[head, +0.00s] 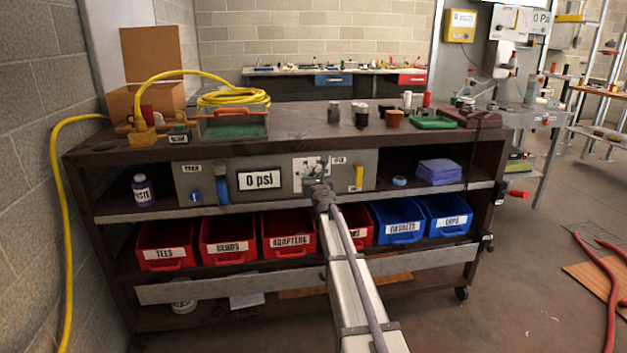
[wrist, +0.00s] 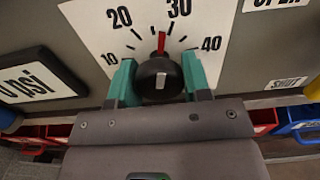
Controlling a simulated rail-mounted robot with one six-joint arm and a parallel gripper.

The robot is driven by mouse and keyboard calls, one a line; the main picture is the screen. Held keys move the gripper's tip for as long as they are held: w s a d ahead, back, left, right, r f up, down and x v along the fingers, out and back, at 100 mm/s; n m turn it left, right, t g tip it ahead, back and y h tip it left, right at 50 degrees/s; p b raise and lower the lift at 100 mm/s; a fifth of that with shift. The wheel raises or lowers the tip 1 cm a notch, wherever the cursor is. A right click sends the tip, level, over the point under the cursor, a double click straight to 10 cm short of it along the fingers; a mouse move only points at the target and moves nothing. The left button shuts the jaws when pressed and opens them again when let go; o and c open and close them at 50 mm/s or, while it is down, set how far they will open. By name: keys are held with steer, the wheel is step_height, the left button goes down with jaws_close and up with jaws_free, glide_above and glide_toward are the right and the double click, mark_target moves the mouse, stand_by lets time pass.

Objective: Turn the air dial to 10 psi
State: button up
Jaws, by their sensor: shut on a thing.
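The air dial is a black knob (wrist: 160,78) with a red pointer (wrist: 162,42), on a white scale plate (wrist: 90,25) marked 10, 20, 30 and 40. The pointer stands between the 20 and 30 labels. My gripper (wrist: 158,85) has its two teal fingers on either side of the knob, shut on it. In the head view my gripper (head: 318,180) is at the panel and hides most of the knob. The scale plate shows behind it (head: 299,172). A display on the panel (head: 259,180) reads 0 psi.
The grey panel (head: 205,172) sits on a shelf of the dark workbench (head: 290,137). A yellow handle (head: 359,177) is right of the dial and a blue one (head: 222,190) is left of the display. Red bins (head: 230,238) and blue bins (head: 398,222) are below.

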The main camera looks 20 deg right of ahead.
steer(key=shift+n, duration=0.4)
steer(key=n, duration=0.4)
steer(key=shift+n, duration=0.3)
steer(key=n, duration=0.4)
steer(key=shift+d, duration=0.1)
steer(key=n, duration=0.5)
steer(key=shift+r, duration=0.1)
steer(key=shift+n, duration=2.3)
steer(key=o, duration=0.9)
